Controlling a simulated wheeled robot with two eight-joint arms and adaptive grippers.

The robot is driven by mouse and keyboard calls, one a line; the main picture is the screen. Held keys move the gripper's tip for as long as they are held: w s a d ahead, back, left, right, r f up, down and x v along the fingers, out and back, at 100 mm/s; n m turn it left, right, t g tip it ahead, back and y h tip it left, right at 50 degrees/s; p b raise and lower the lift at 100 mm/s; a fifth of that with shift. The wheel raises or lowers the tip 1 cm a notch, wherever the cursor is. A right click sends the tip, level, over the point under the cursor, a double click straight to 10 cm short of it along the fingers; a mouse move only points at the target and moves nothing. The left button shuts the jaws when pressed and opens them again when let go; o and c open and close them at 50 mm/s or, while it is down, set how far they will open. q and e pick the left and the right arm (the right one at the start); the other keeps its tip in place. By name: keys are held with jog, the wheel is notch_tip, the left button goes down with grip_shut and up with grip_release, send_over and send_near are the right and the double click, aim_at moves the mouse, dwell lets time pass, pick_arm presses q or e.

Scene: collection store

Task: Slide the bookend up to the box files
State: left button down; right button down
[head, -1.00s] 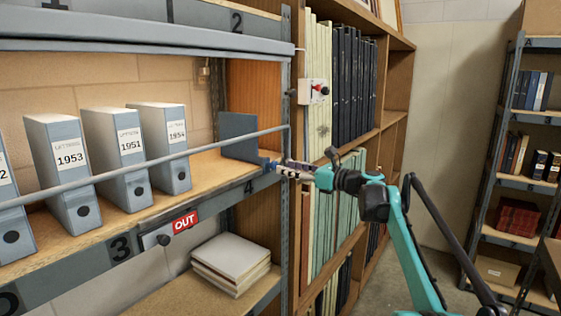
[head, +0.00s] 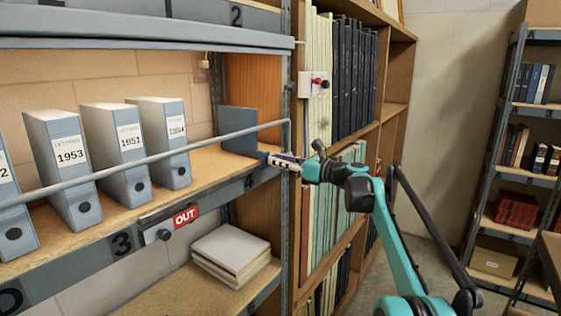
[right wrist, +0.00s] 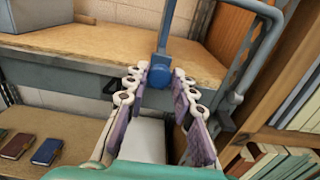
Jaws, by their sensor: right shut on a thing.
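The blue-grey bookend (head: 238,131) stands upright on the wooden shelf (head: 205,163), near its right end. The grey box files (head: 172,155) stand to its left, with bare shelf between the nearest file and the bookend. My right gripper (head: 270,158) reaches over the shelf's front edge from the right. In the right wrist view its fingers (right wrist: 159,82) are shut on a round blue knob (right wrist: 160,76) at the front of the bookend. The bookend's plate (right wrist: 167,28) rises behind the knob, cut off by the frame's top. My left gripper is not in view.
A grey rail (head: 150,155) runs along the shelf front, above the gripper. A steel post (head: 284,215) stands just right of the gripper. A red OUT tag (head: 186,215) hangs on the shelf edge. Stacked folders (head: 232,252) lie on the shelf below.

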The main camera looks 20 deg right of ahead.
jog(key=s+a+b, duration=0.4)
jog(key=s+a, duration=1)
jog(key=a, duration=0.5)
jog(key=shift+s, duration=0.4)
jog(key=c, duration=1.3)
grip_release()
jog(key=v, duration=1.2)
